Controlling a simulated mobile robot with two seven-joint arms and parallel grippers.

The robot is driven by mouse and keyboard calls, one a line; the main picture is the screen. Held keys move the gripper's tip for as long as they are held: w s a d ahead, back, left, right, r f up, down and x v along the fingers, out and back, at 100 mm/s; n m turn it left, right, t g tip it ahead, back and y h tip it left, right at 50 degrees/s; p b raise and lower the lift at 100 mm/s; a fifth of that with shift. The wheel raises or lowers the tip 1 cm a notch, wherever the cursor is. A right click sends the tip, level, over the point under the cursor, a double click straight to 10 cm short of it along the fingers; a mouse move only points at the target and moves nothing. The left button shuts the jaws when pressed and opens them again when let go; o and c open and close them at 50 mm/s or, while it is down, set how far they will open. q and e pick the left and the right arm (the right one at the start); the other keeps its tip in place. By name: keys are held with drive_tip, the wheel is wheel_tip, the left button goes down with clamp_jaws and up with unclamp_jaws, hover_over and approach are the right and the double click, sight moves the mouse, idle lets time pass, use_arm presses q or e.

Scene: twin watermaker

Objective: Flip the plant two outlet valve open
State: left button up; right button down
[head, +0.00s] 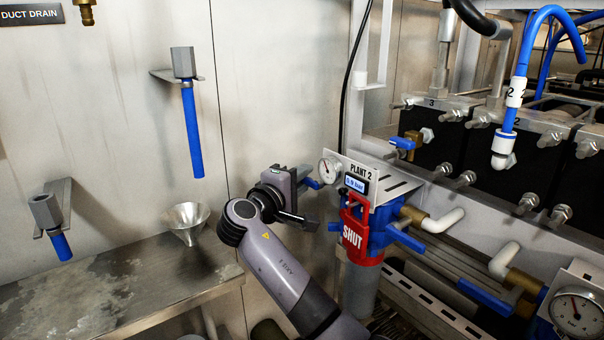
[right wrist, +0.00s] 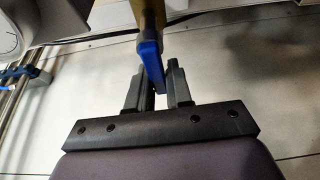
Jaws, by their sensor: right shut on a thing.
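The Plant 2 unit is marked by a white PLANT 2 plate (head: 372,177) in the head view. A short blue valve lever (head: 312,183) projects on its left side, and my right gripper (head: 303,180) is at that lever. In the right wrist view the blue lever (right wrist: 150,62) hangs from a brass-coloured part (right wrist: 152,16). My right fingers (right wrist: 156,84) are shut on it, one on each side. The valve body is mostly hidden in the head view. My left gripper is not in view.
A red SHUT tag (head: 354,236) hangs on the blue housing just right of my gripper. A gauge (head: 329,170) and small display (head: 356,184) are close above. A funnel (head: 186,222) stands at the metal bench (head: 110,285) on the left. Pipes and blue levers crowd the right.

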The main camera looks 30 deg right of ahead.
drive_tip(key=shift+f, duration=0.25)
drive_tip(key=c, duration=1.4)
unclamp_jaws()
drive_tip(key=shift+r, duration=0.1)
drive_tip(key=shift+a, duration=0.1)
drive_tip(key=v, duration=0.7)
drive_tip(key=shift+b, duration=0.3)
